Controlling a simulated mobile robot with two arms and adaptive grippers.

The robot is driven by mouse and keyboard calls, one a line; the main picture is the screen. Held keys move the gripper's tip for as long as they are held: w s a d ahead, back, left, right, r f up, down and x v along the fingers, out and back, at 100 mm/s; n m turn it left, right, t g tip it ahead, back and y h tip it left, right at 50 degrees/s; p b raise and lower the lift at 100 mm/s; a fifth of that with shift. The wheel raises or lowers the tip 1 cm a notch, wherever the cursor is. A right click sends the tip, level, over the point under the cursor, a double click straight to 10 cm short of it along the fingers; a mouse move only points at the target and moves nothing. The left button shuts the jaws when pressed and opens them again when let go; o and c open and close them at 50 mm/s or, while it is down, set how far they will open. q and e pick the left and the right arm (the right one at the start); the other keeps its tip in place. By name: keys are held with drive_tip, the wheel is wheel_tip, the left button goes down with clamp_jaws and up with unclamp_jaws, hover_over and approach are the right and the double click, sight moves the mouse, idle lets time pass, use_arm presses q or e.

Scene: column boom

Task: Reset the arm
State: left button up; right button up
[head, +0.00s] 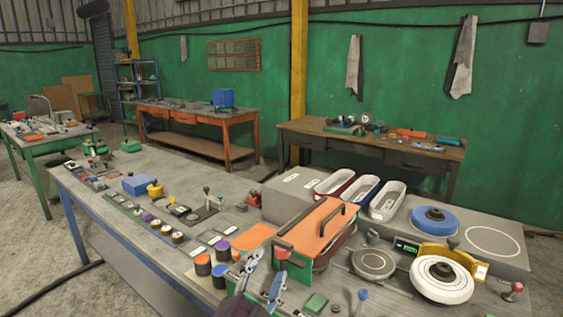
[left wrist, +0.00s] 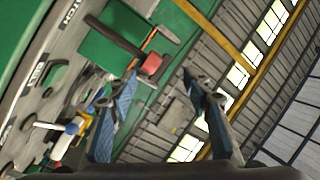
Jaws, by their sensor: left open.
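My left gripper (head: 263,280) shows at the bottom middle of the head view, in front of the orange-topped green box (head: 312,222) on the long workbench (head: 240,180). Its two blue-padded fingers are apart, with nothing held between them. In the left wrist view the open fingers (left wrist: 165,115) point up the picture, and the green box (left wrist: 110,45) with a red knob lies beyond the left finger. My right gripper is not in either view.
A white-and-black disc (head: 441,279), a blue ring (head: 435,219), white trays (head: 388,201) and small jars (head: 203,265) crowd the bench around the gripper. A blue-handled lever (head: 362,296) stands to its right. The air above the bench is clear.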

use_arm(q)
drive_tip(key=s+a+f+n+g+y, duration=0.1)
drive_tip(key=s+a+f+n+g, duration=0.1)
drive_tip(key=s+a+f, duration=0.35)
drive_tip(key=s+a+f+n+g+y, duration=0.2)
drive_tip(key=s+f+n+g, duration=0.1)
drive_tip(key=f, duration=0.5)
drive_tip(key=s+a+f+n+g+y, duration=0.1)
drive_tip(key=s+a+f+n+g, duration=0.1)
drive_tip(key=s+a+f, duration=0.3)
drive_tip(key=s+a+f+n+g, duration=0.25)
drive_tip(key=s+f+g, duration=0.2)
drive_tip(key=s, duration=0.55)
drive_tip(key=s+a+f+n+g, duration=0.25)
drive_tip(key=s+f, duration=0.25)
drive_tip(key=s, duration=0.4)
wheel_tip(320, 180, down, 25)
drive_tip(key=s+m+g, duration=0.1)
drive_tip(key=s, duration=0.1)
drive_tip(key=s+a+f+g+y, duration=0.1)
drive_tip(key=s+a+f, duration=0.2)
drive_tip(key=s+f, duration=1.4)
drive_tip(key=shift+s+f+g, duration=0.15)
drive_tip(key=shift+s+g, duration=0.15)
drive_tip(key=shift+s, duration=0.05)
